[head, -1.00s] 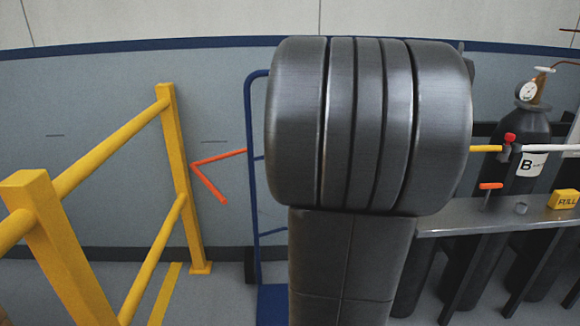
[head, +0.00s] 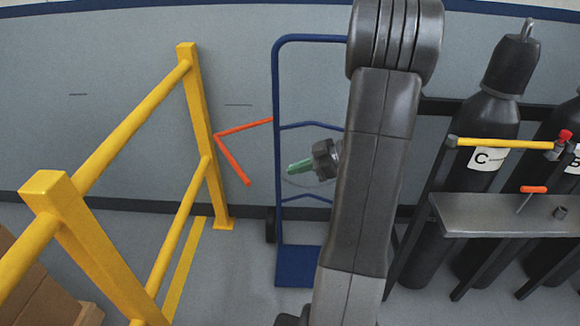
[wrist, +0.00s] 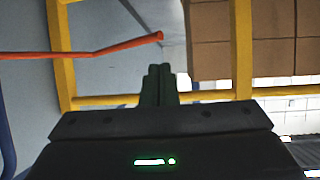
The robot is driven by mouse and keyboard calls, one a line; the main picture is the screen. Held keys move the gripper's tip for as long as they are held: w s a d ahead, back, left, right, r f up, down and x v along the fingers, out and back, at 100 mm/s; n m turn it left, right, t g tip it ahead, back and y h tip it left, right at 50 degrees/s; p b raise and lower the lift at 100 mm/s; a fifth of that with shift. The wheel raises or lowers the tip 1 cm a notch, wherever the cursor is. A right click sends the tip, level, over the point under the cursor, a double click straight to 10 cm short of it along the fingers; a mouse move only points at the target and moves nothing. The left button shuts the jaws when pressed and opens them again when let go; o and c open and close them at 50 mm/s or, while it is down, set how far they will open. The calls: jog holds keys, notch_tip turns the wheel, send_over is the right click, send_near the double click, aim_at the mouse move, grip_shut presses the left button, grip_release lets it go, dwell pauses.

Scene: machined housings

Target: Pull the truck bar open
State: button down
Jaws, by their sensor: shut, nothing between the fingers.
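The truck bar is a bent orange-red bar (head: 233,162) joined to the upper frame of the blue hand truck (head: 277,90). In the head view it runs left from the truck, then bends down to a free end. In the wrist view the bar (wrist: 125,46) crosses the upper left, its free end above and just right of the fingertips. My gripper (head: 290,168) points left, in front of the truck and right of the bar's free end in the head view. It shows no contact with the bar. In the wrist view the fingers (wrist: 158,70) are together and empty.
A yellow railing (head: 205,140) stands close left of the bar, with cardboard boxes (head: 35,285) behind it. On the right are dark gas cylinders (head: 495,110), a grey shelf (head: 480,215) and a yellow bar (head: 505,143) with a red knob. Open floor lies between railing and truck.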

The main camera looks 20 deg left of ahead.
aim_at(250, 183)
jog(key=p+x, duration=0.1)
jog(key=x, duration=1.1)
jog(key=a+b, duration=0.2)
jog(key=a+t+b, duration=0.1)
jog(key=shift+s+f+m, duration=0.2)
jog(key=shift+s+m, duration=0.1)
jog(key=shift+m, duration=0.1)
jog(key=shift+s+a+r+m+t+b, duration=0.1)
jog(key=shift+a+m+t+b, duration=0.05)
jog(key=shift+a+b, duration=0.2)
jog(key=shift+s+a+r+m+t+b, duration=0.1)
jog(key=shift+a+m+t+b, duration=0.1)
jog(key=shift+a, duration=0.15)
jog(key=shift+w+r, duration=0.1)
